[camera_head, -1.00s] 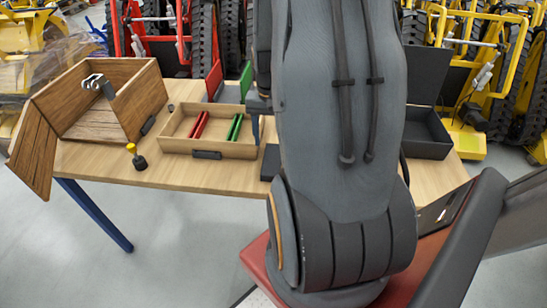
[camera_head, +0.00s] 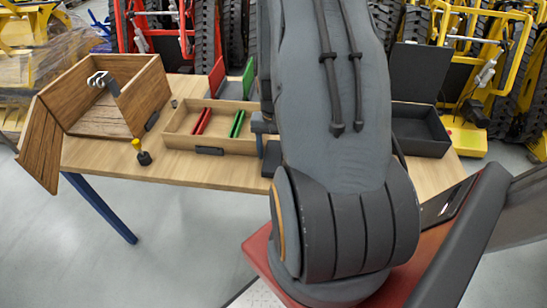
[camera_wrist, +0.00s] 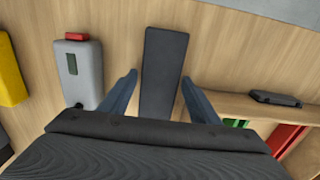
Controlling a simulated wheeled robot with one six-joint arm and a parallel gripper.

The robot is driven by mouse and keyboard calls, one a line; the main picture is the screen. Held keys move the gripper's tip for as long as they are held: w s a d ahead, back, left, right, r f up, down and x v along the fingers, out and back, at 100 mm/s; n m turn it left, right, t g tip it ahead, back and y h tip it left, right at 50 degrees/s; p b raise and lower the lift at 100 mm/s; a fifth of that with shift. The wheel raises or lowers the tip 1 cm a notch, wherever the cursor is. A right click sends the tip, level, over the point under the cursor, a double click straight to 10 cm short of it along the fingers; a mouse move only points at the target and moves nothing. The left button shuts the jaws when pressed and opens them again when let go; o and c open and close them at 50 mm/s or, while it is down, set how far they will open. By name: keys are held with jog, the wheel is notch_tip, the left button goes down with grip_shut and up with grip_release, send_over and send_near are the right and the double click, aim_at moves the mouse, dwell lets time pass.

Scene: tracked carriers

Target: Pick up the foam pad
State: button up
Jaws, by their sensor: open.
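The foam pad (camera_wrist: 164,72) appears to be the dark grey, flat rectangular piece on the wooden table. In the wrist view it lies lengthwise between the two blue-grey fingers of my gripper (camera_wrist: 160,77). The fingers are open, one on each side of the pad, with a visible gap to each. The pad's near end is hidden by the gripper body. In the head view a dark block (camera_head: 271,159) that looks like the same pad shows at the table's front edge, partly behind my arm. My gripper is mostly hidden there.
A wooden drawer tray (camera_head: 178,140) with red and green pieces lies beside the pad. A grey device with a red button (camera_wrist: 80,72) lies on the pad's other side. An open wooden box (camera_head: 150,92) stands left, a black open box (camera_head: 425,148) right.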

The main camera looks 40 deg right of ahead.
jog(key=c, duration=0.8)
